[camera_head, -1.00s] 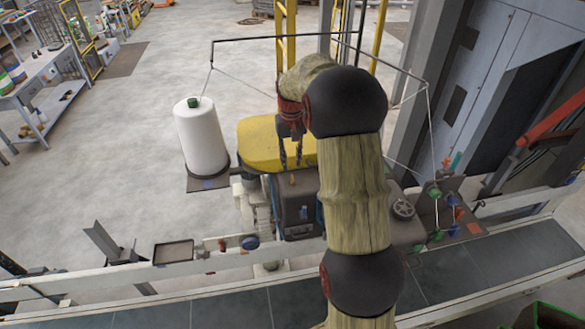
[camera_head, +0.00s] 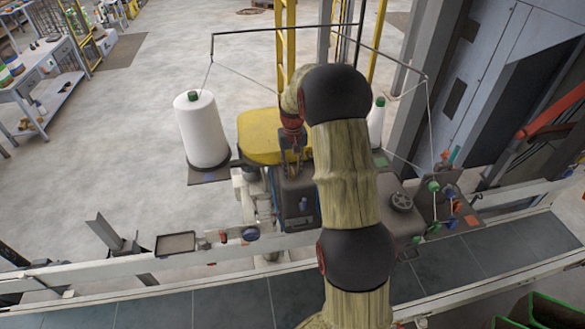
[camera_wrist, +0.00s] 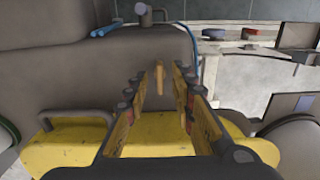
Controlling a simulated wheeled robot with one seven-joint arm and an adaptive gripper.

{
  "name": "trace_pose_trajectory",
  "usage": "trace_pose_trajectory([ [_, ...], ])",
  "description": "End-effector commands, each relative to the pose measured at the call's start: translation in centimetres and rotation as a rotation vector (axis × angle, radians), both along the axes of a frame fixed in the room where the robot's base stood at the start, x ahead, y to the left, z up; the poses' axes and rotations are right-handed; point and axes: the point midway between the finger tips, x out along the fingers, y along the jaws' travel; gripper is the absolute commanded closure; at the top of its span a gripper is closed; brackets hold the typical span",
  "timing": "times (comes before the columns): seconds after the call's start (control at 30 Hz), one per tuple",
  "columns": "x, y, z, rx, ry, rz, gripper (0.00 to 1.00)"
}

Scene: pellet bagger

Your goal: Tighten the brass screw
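The brass screw (camera_wrist: 159,78) is a small, narrow brass-coloured piece on the grey-brown machine housing (camera_wrist: 80,72), in the wrist view. My gripper (camera_wrist: 160,77) is open, with one finger on each side of the screw in the picture. A gap shows between the screw and each finger; I cannot tell how far the fingertips are from the housing. In the head view my gripper (camera_head: 291,142) points down over the dark sewing head (camera_head: 298,203), in front of the yellow cover (camera_head: 258,138). The screw is not clear there.
A white thread spool (camera_head: 201,130) stands left, and another (camera_head: 376,124) behind my arm. A thin wire frame (camera_head: 285,35) arches over the machine. A rail and dark conveyor (camera_head: 225,306) run along the front. Blue tubes (camera_wrist: 115,30) lie near the housing top. Open floor lies behind.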

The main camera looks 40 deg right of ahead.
Motion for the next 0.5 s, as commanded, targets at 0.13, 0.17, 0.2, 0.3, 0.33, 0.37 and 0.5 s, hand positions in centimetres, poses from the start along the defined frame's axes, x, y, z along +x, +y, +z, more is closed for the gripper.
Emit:
trace_pose_trajectory([
  [0.13, 0.0, 0.0, 0.02, 0.0, 0.0, 0.0, 0.81],
  [0.17, 0.0, 0.0, 0.02, 0.0, 0.0, 0.0, 0.82],
  [0.2, 0.0, 0.0, 0.02, 0.0, 0.0, 0.0, 0.85],
  [0.3, 0.0, 0.0, 0.03, 0.0, 0.0, 0.0, 0.9],
  [0.33, 0.0, 0.0, 0.03, 0.0, 0.0, 0.0, 0.92],
  [0.37, 0.0, 0.0, 0.03, 0.0, 0.0, 0.0, 0.94],
  [0.5, 0.0, 0.0, 0.04, 0.0, 0.0, 0.0, 1.0],
])
